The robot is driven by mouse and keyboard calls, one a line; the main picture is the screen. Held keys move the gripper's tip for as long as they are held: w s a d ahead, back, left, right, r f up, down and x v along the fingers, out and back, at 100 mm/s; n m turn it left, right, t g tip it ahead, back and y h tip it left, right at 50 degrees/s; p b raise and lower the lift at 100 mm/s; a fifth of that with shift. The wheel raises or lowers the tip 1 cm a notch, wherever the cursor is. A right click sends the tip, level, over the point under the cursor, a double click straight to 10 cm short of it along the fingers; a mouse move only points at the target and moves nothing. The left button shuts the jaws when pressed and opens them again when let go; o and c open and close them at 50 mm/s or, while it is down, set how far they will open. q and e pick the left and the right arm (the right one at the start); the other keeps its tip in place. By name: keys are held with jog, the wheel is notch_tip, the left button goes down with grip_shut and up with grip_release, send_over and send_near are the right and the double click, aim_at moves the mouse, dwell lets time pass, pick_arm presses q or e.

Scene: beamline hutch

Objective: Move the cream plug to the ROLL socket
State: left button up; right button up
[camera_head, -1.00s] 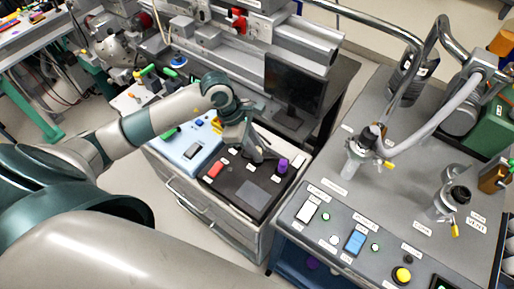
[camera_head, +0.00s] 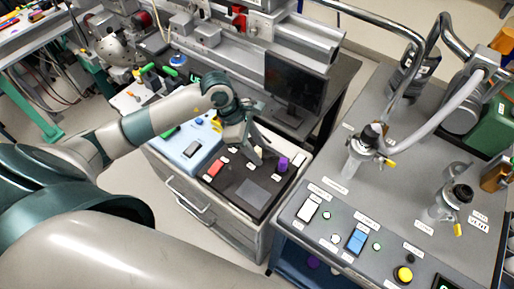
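My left gripper (camera_head: 257,156) reaches down over the black panel (camera_head: 228,189), with its fingertips at the panel's back part. A small cream piece (camera_head: 258,152), likely the cream plug, shows right beside the fingers and is partly hidden by them. I cannot tell whether the fingers hold it or only stand by it. A red plug (camera_head: 216,168) is on the panel to the left, and a purple plug (camera_head: 283,164) to the right. The labels are too small to read, so I cannot tell which socket is ROLL. My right gripper is not in view.
A dark monitor (camera_head: 295,82) stands behind the panel. A light blue box (camera_head: 178,152) adjoins it on the left. At the right, a grey bench (camera_head: 330,208) carries switches, buttons and glass fittings. The panel's front has a flat grey pad (camera_head: 251,193).

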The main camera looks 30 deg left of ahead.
pick_arm(q)
jog(key=shift+r, duration=0.15)
jog(key=shift+a+r+b, duration=0.3)
jog(key=shift+r+b, duration=0.05)
jog(key=shift+r, duration=0.2)
jog(key=b+v, duration=0.4)
jog(key=v, duration=1.2)
jog(key=shift+s+f, duration=0.1)
